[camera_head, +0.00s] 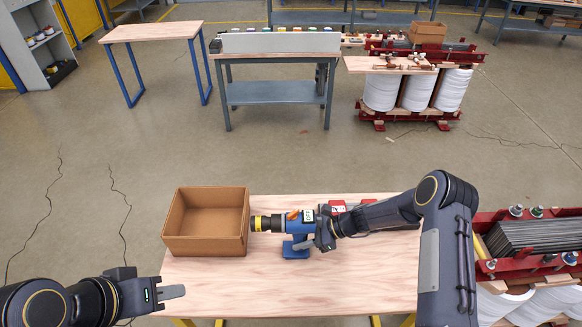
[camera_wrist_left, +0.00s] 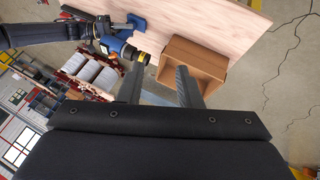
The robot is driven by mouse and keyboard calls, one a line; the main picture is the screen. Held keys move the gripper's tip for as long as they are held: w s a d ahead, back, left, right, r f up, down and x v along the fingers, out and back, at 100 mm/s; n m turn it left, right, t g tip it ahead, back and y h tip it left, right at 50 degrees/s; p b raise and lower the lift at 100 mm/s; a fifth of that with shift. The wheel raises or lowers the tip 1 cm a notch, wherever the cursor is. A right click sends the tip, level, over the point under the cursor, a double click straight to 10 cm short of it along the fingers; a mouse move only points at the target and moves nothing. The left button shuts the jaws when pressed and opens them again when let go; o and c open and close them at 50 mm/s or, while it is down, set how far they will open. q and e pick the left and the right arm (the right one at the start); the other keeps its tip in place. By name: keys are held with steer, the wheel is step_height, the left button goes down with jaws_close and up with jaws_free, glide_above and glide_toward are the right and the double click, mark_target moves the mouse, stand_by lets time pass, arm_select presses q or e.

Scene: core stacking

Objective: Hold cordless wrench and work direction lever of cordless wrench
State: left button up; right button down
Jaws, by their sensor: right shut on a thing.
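The cordless wrench (camera_head: 292,224) is blue with a black and yellow nose and an orange piece on top. It is upright on the table with its nose pointing left, close to the cardboard box. It also shows in the left wrist view (camera_wrist_left: 122,46). My right gripper (camera_head: 322,236) is shut on the wrench at its right side and hides part of it. The direction lever cannot be made out for certain. My left gripper (camera_head: 172,293) is at the table's left front edge, away from the wrench. In the left wrist view its two fingers (camera_wrist_left: 160,88) are apart with nothing between them.
An open, empty-looking cardboard box (camera_head: 206,246) stands on the wooden table (camera_head: 300,290), left of the wrench. Red items (camera_head: 338,207) lie behind my right gripper. A red-framed core (camera_head: 530,240) stands at the right. The table's front middle is clear.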

arm_select(q)
steer(key=w+r+m+g, duration=0.2)
steer(key=w+r+m, duration=0.15)
steer(key=w, duration=0.35)
steer(key=m+g+y, duration=0.4)
steer(key=m, duration=0.4)
glide_above(293, 212)
step_height(293, 212, down, 8)
step_height(293, 212, down, 11)
steer(key=shift+f, duration=0.1)
jaws_close()
